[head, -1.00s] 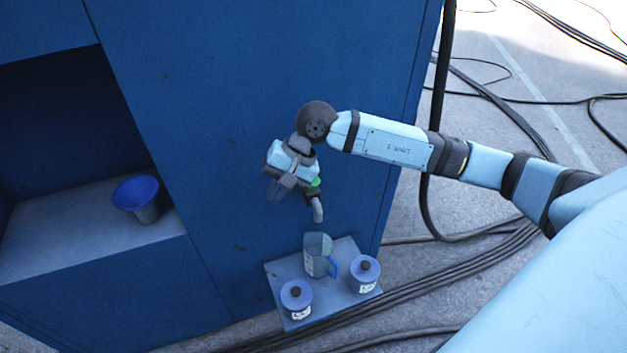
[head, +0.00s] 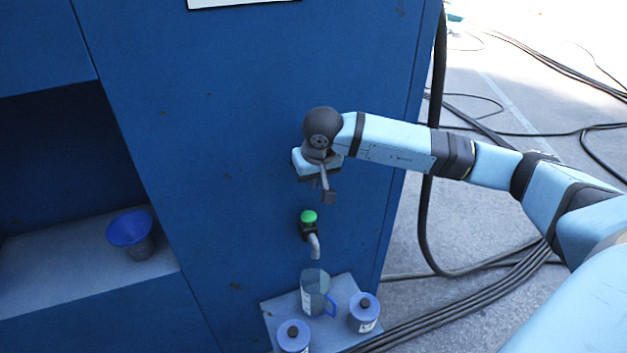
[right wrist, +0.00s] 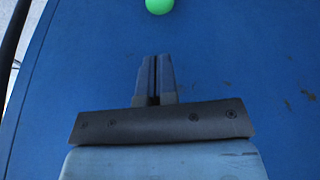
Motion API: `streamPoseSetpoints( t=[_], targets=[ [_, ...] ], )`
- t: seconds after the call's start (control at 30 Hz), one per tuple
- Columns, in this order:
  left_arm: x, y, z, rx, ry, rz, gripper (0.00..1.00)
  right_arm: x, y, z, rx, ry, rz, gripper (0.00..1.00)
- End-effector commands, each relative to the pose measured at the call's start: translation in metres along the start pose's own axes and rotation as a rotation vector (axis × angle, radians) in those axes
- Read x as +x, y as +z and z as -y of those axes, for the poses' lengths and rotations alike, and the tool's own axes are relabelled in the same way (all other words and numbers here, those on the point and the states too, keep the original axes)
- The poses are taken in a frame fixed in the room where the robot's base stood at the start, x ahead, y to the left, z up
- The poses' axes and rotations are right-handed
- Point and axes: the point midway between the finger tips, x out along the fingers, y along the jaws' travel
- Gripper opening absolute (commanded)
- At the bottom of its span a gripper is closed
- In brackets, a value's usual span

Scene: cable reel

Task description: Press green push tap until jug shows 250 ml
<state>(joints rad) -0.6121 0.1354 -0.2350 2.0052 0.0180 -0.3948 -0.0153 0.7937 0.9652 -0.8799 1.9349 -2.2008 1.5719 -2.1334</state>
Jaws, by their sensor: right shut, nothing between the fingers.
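The green push tap (head: 308,216) sticks out of the blue cabinet wall, its grey spout (head: 314,246) pointing down. Its green top also shows at the upper edge of the right wrist view (right wrist: 159,5). The clear jug (head: 314,291) with a blue handle stands below the spout; its fill level is too small to read. My right gripper (head: 328,197) is above the tap, apart from it, with its fingers pointing down. In the right wrist view its fingers (right wrist: 155,80) are closed together with nothing between them. My left gripper is not in view.
The jug stands on a small grey shelf (head: 345,285) with two blue-lidded containers (head: 364,312) (head: 293,338) in front. A blue funnel-like cup (head: 131,232) sits in the cabinet recess at left. Black cables (head: 470,270) lie on the floor at right.

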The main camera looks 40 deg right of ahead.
Motion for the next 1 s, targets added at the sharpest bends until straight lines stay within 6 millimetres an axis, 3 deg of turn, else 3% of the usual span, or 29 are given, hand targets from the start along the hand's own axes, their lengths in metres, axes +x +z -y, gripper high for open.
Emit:
streamPoseSetpoints(
  t=[0.3,0.5,0.7,1.0],
  targets=[
    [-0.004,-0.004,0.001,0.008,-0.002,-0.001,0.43,0.069,0.001,0.001,0.001,-0.001,0.004,0.0],
    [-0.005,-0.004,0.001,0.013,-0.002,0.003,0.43,0.096,0.009,0.001,0.0,-0.001,0.004,0.0],
    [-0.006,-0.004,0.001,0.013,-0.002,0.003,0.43,0.107,0.012,0.001,-0.001,-0.002,0.002,0.0],
    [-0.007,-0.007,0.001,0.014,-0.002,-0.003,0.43,0.108,0.012,0.001,-0.001,-0.002,0.001,0.0]
  ],
)
